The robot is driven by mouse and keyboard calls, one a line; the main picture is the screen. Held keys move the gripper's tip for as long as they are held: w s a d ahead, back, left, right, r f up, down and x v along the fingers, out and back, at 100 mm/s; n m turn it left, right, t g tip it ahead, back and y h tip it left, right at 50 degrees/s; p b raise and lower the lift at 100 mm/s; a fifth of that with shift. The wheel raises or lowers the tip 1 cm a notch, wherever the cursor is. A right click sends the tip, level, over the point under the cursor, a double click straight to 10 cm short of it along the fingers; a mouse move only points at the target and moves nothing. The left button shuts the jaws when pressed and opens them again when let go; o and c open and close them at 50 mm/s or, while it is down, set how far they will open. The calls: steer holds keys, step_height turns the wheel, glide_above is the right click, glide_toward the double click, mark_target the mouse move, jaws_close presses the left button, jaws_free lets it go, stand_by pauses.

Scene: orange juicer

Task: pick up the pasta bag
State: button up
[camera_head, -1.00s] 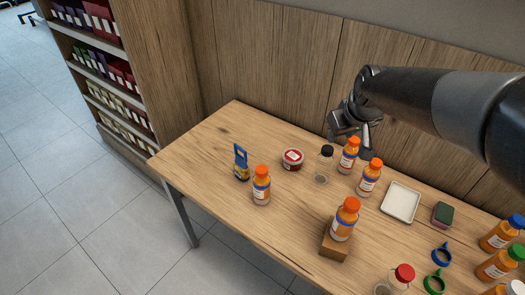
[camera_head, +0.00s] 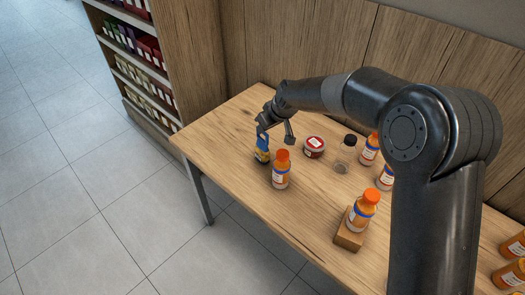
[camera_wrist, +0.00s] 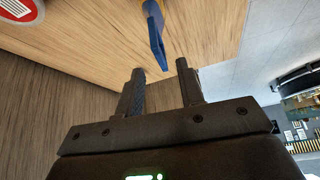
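The pasta bag (camera_head: 262,152) is a small blue and yellow packet standing near the left end of the wooden table (camera_head: 225,130). My gripper (camera_head: 275,138) is right above and around its top in the head view, and its fingers hide part of the bag. In the wrist view the blue top of the bag (camera_wrist: 156,35) points toward the gap between the two fingertips. My gripper (camera_wrist: 160,72) is open there, with the fingers apart and nothing between them. The bag's yellow part is mostly cut off by the frame edge.
An orange-capped bottle (camera_head: 281,170) stands close to the bag at front right. A red tin (camera_head: 314,147) and a clear black-capped jar (camera_head: 345,155) are farther right. Another bottle (camera_head: 362,212) rests on a wooden block. A wood-panelled wall (camera_head: 310,50) is behind the table.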

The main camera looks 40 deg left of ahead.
mark_target(261, 138)
steer(key=shift+x, duration=3.55)
steer(key=shift+c, duration=0.2)
jaws_close()
